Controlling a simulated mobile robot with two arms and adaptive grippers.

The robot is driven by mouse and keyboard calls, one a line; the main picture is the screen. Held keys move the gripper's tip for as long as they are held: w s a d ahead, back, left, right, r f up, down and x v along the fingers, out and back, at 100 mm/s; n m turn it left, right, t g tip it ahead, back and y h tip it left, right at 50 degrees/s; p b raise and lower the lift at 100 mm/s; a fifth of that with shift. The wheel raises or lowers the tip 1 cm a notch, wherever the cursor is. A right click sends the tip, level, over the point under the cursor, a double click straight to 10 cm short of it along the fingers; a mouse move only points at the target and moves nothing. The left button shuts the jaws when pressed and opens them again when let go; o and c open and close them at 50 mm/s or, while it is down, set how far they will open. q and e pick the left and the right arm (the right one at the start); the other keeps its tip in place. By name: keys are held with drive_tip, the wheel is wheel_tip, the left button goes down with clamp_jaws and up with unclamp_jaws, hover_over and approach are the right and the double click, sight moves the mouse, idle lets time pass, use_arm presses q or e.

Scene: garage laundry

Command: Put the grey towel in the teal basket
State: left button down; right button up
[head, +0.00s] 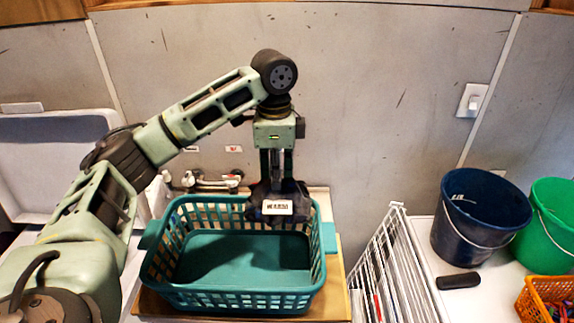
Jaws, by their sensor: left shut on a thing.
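The teal basket (240,262) stands on a wooden surface in the lower middle of the head view. Its visible floor is bare, with a dark shadow on it. My left gripper (277,186) points down over the basket's back right part. It is shut on the grey towel (264,204), a dark grey crumpled bundle with a small white label. The towel hangs at about the height of the basket's back rim; I cannot tell if it touches the rim. My right gripper is not in view.
A white wire rack (385,265) stands just right of the basket. Further right are a dark blue bucket (480,215), a green bucket (553,215), an orange basket (548,292) and a black object (458,281). Taps (212,182) are on the wall behind.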

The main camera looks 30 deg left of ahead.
sight(273, 196)
use_arm(q)
drive_tip(key=s, duration=0.3)
drive_tip(key=shift+d+f, duration=0.15)
drive_tip(key=shift+f, duration=1.1)
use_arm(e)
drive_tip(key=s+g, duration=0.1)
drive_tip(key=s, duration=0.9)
use_arm(q)
drive_tip(key=f, duration=0.2)
drive_tip(key=w+f, duration=0.1)
drive_tip(key=f, duration=0.1)
drive_tip(key=shift+s+f, duration=0.1)
drive_tip(key=shift+f, duration=0.2)
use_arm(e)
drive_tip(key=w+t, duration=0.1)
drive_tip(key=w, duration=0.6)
use_arm(q)
wheel_tip(273, 196, down, 14)
drive_tip(key=b, duration=0.2)
drive_tip(key=shift+r+b, duration=0.15)
drive_tip(key=shift+b, duration=0.25)
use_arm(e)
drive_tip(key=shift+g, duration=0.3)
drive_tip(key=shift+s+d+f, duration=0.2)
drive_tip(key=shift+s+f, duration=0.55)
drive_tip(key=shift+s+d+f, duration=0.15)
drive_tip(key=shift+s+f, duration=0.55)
use_arm(q)
drive_tip(key=c, duration=1.6)
unclamp_jaws()
